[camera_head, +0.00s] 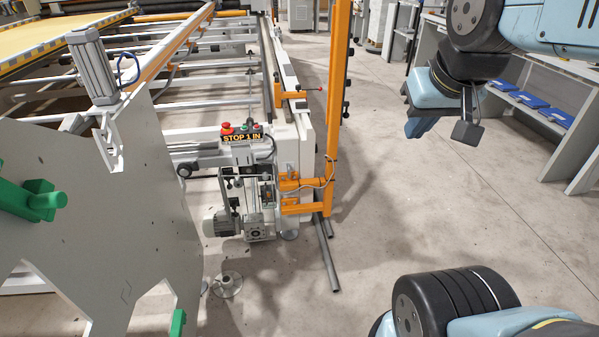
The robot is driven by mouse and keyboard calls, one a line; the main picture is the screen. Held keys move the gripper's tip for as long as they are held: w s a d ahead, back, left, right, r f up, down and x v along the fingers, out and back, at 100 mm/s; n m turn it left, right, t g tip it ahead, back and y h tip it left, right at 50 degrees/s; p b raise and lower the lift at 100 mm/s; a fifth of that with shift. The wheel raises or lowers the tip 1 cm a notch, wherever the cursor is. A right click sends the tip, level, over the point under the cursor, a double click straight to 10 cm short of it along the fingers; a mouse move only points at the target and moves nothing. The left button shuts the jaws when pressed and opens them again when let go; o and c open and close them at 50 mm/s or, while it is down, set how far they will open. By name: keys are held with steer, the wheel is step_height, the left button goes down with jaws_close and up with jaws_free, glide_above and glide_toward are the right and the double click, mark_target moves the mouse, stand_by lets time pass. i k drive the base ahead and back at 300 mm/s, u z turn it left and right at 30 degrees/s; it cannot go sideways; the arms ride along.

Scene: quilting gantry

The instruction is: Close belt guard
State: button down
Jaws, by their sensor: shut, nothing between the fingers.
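Grey upright parts and a dark opening (266,196) show above the gearbox. I cannot tell which part is the belt guard or how far open it is.
An orange upright post (335,120) with grey floor feet stands just right of the drive unit. A large grey plate (100,225) with green knobs fills the left. A bench with blue trays (555,115) is at the right. The floor (400,215) between is clear.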

mark_target(265, 182)
steer(key=u, duration=0.6)
steer(key=i, duration=0.1)
steer(key=z, duration=2.35)
steer(key=k, duration=1.5)
steer(key=u, duration=1.25)
steer(key=i, duration=1.6)
steer(key=u, duration=0.1)
